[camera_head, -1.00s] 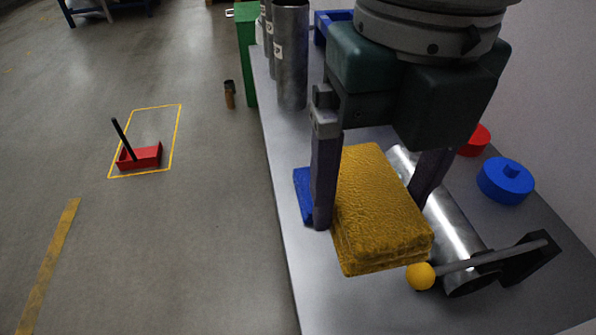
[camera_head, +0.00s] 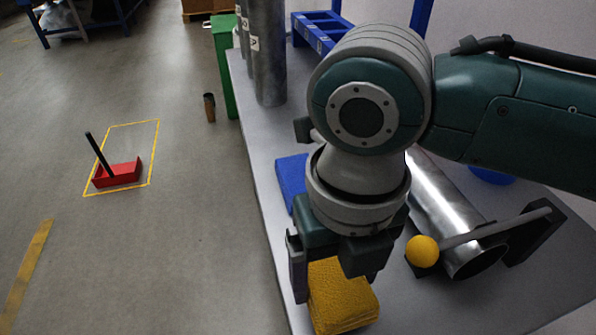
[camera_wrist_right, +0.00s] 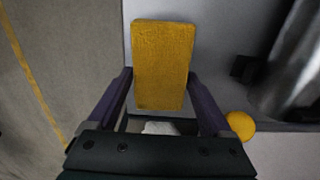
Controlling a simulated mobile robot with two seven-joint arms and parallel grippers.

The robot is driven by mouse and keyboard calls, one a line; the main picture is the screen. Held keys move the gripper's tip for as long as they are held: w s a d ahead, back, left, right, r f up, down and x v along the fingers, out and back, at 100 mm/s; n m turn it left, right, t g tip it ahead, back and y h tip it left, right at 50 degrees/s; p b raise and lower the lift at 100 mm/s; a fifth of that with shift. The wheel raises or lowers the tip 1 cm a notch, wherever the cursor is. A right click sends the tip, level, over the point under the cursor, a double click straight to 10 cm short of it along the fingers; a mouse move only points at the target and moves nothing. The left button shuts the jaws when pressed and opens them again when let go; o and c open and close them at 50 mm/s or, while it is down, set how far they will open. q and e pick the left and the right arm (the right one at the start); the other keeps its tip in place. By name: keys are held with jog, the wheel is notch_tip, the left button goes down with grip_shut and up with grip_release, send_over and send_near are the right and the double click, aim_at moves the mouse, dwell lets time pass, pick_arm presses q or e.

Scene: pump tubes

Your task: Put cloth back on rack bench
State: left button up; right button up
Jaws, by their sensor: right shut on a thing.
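The yellow cloth (camera_head: 341,300), a thick folded block, is at the front left part of the grey bench (camera_head: 268,190). My right gripper (camera_head: 335,275) points down over it from above and is shut on it. The right wrist view shows the cloth (camera_wrist_right: 163,62) between the two fingers of the gripper (camera_wrist_right: 160,95), with the bench surface behind it. Whether the cloth touches the bench is hard to tell. My left gripper is not in view.
A steel tube (camera_head: 440,215) lies on the bench to the right, beside a lever with a yellow ball (camera_head: 422,251). A blue block (camera_head: 291,178) lies near the left edge. Upright tubes (camera_head: 267,55) and a blue rack (camera_head: 322,32) stand at the back.

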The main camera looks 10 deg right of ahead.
jog(key=shift+f, duration=1.3)
jog(key=shift+f+b, duration=0.1)
jog(key=shift+b, duration=0.2)
jog(key=o, duration=1.1)
